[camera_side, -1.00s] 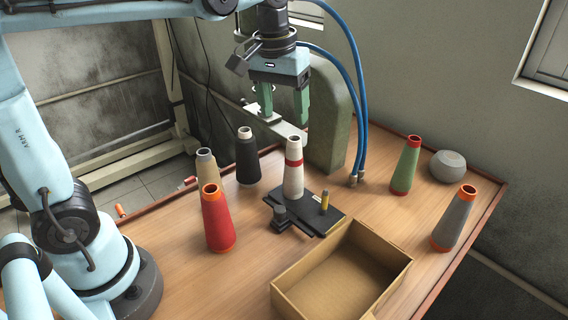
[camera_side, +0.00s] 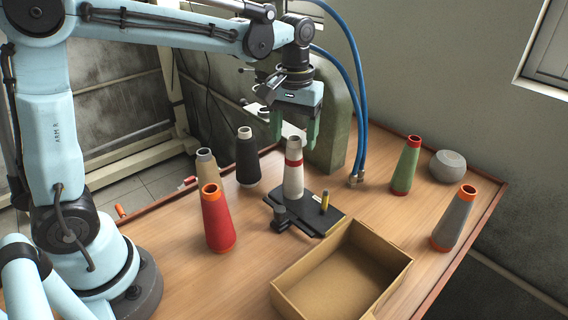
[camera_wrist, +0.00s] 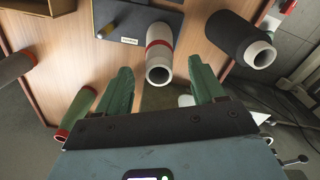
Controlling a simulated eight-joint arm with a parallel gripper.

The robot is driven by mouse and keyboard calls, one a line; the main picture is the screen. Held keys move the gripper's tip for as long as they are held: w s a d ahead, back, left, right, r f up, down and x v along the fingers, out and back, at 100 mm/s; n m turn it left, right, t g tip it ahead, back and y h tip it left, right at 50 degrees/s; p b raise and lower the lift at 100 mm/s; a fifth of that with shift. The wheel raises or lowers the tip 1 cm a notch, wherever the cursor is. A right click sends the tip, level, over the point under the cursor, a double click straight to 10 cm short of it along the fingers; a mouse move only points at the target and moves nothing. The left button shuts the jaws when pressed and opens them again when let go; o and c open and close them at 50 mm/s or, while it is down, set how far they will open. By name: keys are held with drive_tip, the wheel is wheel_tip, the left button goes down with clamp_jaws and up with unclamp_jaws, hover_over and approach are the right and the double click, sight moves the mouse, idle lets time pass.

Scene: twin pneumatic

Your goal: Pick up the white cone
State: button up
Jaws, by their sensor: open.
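The white cone (camera_side: 294,179) with a red band stands upright on a dark base plate (camera_side: 331,211) in the side view. In the wrist view the white cone (camera_wrist: 159,53) shows its open top end, lying between and ahead of the two green fingers. My gripper (camera_side: 294,134) is open, its fingers near the height of the cone's top in the side view. In the wrist view my gripper (camera_wrist: 163,76) has nothing between its fingertips. I cannot tell whether either finger touches the cone.
A black cone (camera_side: 247,162), a beige cone (camera_side: 206,168) and a red cone (camera_side: 218,222) stand to the left. An open cardboard box (camera_side: 284,300) is in front. Green (camera_side: 405,168) and grey (camera_side: 453,222) cones stand right. A grey-green post (camera_side: 331,130) rises behind the white cone.

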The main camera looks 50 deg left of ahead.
sight(294, 152)
drive_tip(key=shift+f, duration=2.55)
drive_tip(key=shift+c, duration=0.4)
drive_tip(key=c, duration=1)
drive_tip(key=shift+r, duration=0.1)
drive_tip(key=shift+c, duration=0.2)
